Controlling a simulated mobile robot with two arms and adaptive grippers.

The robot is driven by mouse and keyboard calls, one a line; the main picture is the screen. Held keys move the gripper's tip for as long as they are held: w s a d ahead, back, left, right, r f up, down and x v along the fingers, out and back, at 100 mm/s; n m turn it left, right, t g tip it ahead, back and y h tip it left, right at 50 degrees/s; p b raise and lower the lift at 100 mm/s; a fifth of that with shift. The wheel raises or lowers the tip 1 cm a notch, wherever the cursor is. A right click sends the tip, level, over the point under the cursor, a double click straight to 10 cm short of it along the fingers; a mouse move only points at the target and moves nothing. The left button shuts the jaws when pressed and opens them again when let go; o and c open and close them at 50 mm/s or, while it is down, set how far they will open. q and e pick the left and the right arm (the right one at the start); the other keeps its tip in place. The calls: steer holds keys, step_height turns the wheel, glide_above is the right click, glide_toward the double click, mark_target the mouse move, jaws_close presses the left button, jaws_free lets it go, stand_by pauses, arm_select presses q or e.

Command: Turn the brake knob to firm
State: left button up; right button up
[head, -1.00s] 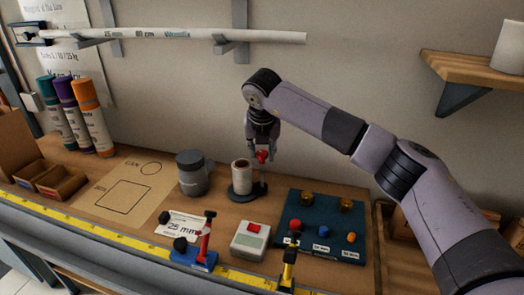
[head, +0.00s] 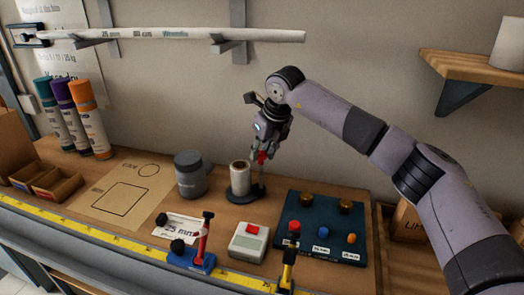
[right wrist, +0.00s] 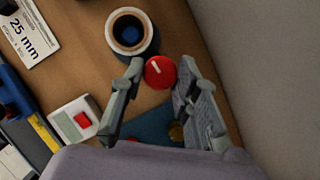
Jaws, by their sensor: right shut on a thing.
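The red brake knob (head: 262,157) sits on top of a thin post beside a pale spool (head: 240,179), both on a dark round base (head: 244,197). My right gripper (head: 261,150) comes down on the knob from above and is shut on it. In the right wrist view the knob (right wrist: 160,73) lies between the two fingertips of the gripper (right wrist: 159,70), and a white mark on its top points up and left. The spool (right wrist: 131,32) shows there with a dark, hollow middle. I see no firm marking. My left gripper is out of view.
A grey jar (head: 190,175) stands left of the spool. A white box with a red button (head: 249,241) and a dark board with coloured knobs (head: 320,228) are in front. A red-handled blue tool (head: 195,250) stands front left. The wall is close behind.

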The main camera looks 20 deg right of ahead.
stand_by(0.5)
steer(key=o, duration=1.2)
steer(key=shift+c, duration=0.2)
steer(key=v, duration=1.2)
steer(key=shift+d+f, duration=0.1)
steer(key=shift+d, duration=0.05)
